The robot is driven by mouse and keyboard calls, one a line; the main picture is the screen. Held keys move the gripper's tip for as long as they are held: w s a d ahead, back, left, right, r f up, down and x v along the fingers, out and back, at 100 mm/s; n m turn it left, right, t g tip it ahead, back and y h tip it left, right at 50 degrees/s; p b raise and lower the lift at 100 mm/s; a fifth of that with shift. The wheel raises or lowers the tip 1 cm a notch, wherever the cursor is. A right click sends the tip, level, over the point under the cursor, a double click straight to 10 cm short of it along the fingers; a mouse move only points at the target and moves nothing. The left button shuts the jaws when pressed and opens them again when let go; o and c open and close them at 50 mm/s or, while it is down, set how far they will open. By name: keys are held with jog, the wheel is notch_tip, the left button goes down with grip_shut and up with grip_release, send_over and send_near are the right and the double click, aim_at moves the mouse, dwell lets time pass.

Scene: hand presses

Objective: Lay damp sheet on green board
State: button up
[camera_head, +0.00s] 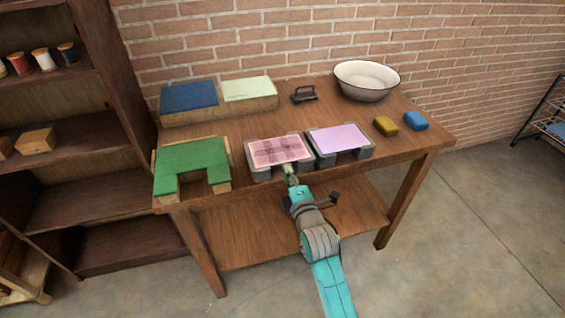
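The green board (190,156) lies on a wooden base at the table's front left, with a notch in its front edge and nothing on top. A pink sheet with darker red patches (280,151) lies flat on a grey stand; it may be the damp sheet, but I cannot tell for sure. A plain lilac sheet (338,138) lies on a similar grey stand to its right. My gripper (290,176) is at the front edge of the patchy pink sheet's stand. Its fingertips are small and partly hidden there, so I cannot tell whether they are open or touching the sheet.
Behind, a wooden block carries a blue panel (189,96) and a pale green panel (248,88). A dark handled tool (304,94), a white basin (366,80), a yellow sponge (386,126) and a blue sponge (416,121) stand on the wooden table (420,142). Shelves (85,196) stand left.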

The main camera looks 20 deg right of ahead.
aim_at(284, 162)
jog(key=shift+w, duration=2.5)
grip_shut()
jog(key=shift+r, duration=1.55)
